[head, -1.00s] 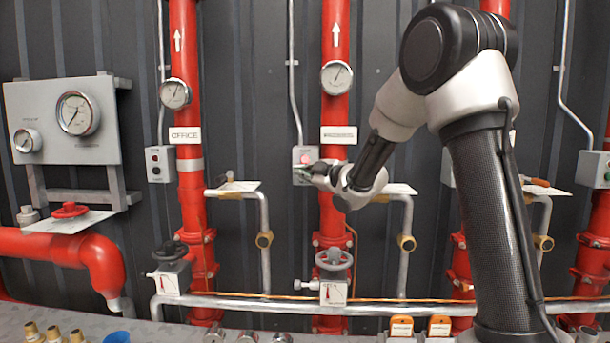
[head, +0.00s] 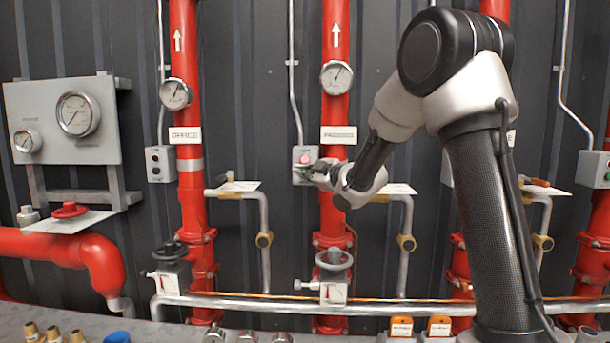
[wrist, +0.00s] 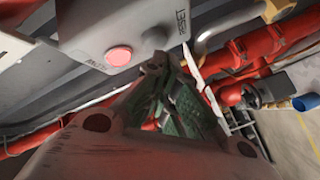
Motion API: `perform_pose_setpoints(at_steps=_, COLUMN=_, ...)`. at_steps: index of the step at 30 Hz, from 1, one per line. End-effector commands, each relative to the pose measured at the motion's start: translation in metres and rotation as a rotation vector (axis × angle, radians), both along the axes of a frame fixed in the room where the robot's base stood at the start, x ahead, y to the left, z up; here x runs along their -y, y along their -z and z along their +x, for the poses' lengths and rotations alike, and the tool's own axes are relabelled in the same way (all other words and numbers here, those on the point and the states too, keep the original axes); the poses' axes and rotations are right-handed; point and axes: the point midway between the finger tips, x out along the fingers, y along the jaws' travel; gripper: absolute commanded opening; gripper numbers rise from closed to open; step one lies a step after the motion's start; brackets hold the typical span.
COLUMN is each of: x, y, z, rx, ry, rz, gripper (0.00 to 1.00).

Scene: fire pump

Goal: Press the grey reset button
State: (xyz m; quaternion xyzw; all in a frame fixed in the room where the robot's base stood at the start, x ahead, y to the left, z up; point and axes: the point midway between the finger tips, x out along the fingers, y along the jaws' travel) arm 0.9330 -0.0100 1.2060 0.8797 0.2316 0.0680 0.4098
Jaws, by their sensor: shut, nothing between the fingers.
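The grey control box (head: 303,178) is on the wall beside the middle red pipe. In the wrist view the box (wrist: 90,22) fills the upper left, with a pinkish-red round button (wrist: 118,56) and a RESET label (wrist: 183,22). A grey button (wrist: 154,38) sits below that label, partly hidden by my fingertips. My gripper (head: 316,169) is at the box's lower right in the head view. In the wrist view my gripper (wrist: 156,62) is shut and empty, its tips at or just in front of the grey button. I cannot tell whether they touch.
A handwheel valve (head: 334,262) is below the box on the same pipe. A horizontal grey pipe (head: 240,302) runs along the wall's lower part. A white plate (head: 400,189) with a bent pipe is just right of my gripper. Another control box (head: 160,164) is further left.

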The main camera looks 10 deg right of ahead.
Motion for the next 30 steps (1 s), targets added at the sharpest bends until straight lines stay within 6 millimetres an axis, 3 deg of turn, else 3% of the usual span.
perform_pose_setpoints(at_steps=30, x=0.0027, y=0.0004, z=0.0084, rx=-0.001, ry=-0.001, rz=0.0, gripper=0.0)
